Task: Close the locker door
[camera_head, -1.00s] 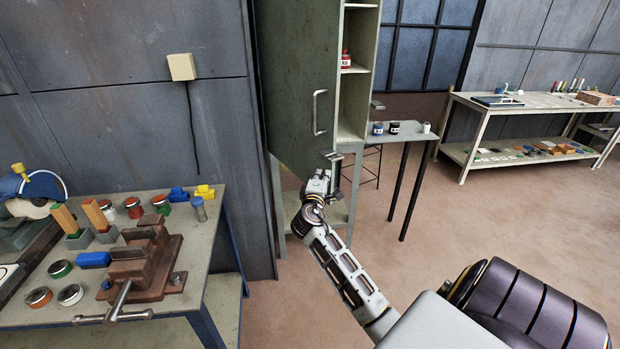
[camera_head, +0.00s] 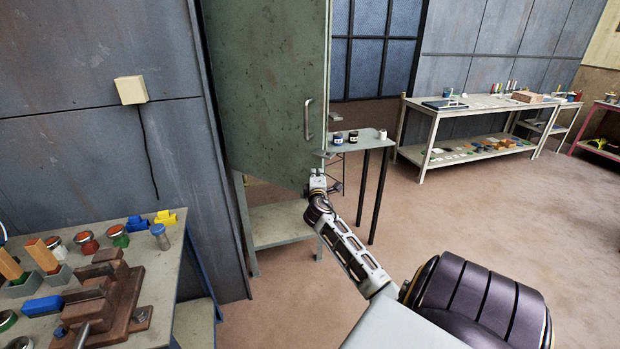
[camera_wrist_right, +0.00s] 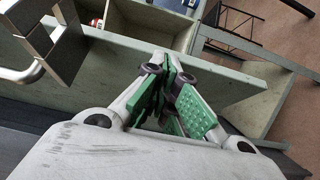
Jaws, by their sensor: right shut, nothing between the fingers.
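The green locker door (camera_head: 262,95) stands upright on the left of centre in the head view, with a metal pull handle (camera_head: 308,119) near its right edge. From the head it hides the locker's shelves. In the right wrist view, open locker compartments (camera_wrist_right: 150,22) show past the door's edge, so the door is ajar; the handle (camera_wrist_right: 28,72) is at the left. My right gripper (camera_head: 317,182) is at the door's lower right corner. Its green-padded fingers (camera_wrist_right: 172,98) are together and empty; I cannot tell whether they touch the door. My left gripper is out of view.
A workbench (camera_head: 185,275) with a brown vise (camera_head: 105,305) and jars is at the lower left. A small side table (camera_head: 368,137) with jars stands right of the locker. A long bench (camera_head: 415,104) is along the back wall. The floor (camera_head: 460,215) on the right is clear.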

